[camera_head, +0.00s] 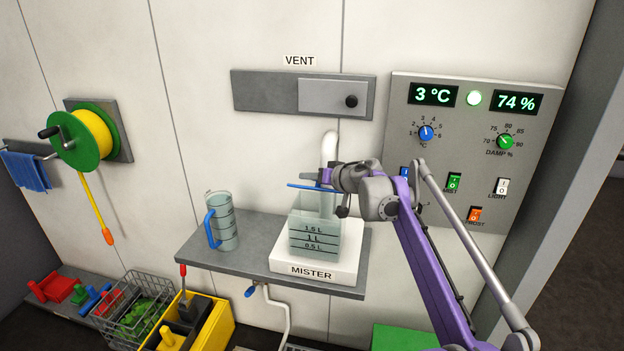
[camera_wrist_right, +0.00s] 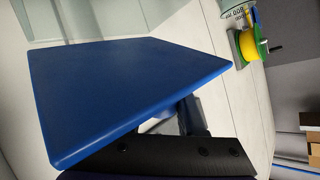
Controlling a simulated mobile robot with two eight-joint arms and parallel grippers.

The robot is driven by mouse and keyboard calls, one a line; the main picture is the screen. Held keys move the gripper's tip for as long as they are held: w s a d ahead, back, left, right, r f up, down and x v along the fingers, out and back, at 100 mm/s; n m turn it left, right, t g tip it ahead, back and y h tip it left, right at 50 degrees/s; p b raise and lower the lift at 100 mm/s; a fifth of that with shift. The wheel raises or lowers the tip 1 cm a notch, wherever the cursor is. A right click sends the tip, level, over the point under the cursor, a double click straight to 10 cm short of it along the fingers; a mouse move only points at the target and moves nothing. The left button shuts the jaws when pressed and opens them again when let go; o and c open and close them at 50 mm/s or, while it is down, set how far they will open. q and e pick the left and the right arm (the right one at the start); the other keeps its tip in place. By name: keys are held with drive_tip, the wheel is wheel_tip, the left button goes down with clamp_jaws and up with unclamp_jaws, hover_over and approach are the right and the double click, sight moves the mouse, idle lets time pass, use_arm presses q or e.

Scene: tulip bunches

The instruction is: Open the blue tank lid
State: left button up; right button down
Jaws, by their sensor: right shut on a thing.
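The blue tank lid (camera_head: 305,186) is a flat plate seen nearly edge-on in the head view, above the front rim of the clear tank (camera_head: 304,243). My right gripper (camera_head: 326,177) is shut on the lid and comes in from the right. I cannot tell whether the lid's back edge touches the tank. In the wrist view the lid (camera_wrist_right: 130,90) fills the middle, with a dark finger of my right gripper (camera_wrist_right: 185,130) at its lower edge. The tank stands on the white MISTER base (camera_head: 312,270). My left gripper is not in view.
A clear jug (camera_head: 227,228) with a blue handle stands left of the mister on the grey shelf (camera_head: 260,262). A white spout (camera_head: 329,148) rises behind the tank. The control panel (camera_head: 455,190) is on the wall to the right, partly behind my arm.

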drive_tip(key=shift+w, duration=0.1)
idle(0.3)
drive_tip(key=c, duration=0.5)
unclamp_jaws()
drive_tip(key=b+v, duration=0.1)
drive_tip(key=v, duration=1)
drive_tip(key=shift+d, duration=0.1)
drive_tip(key=shift+w, duration=0.1)
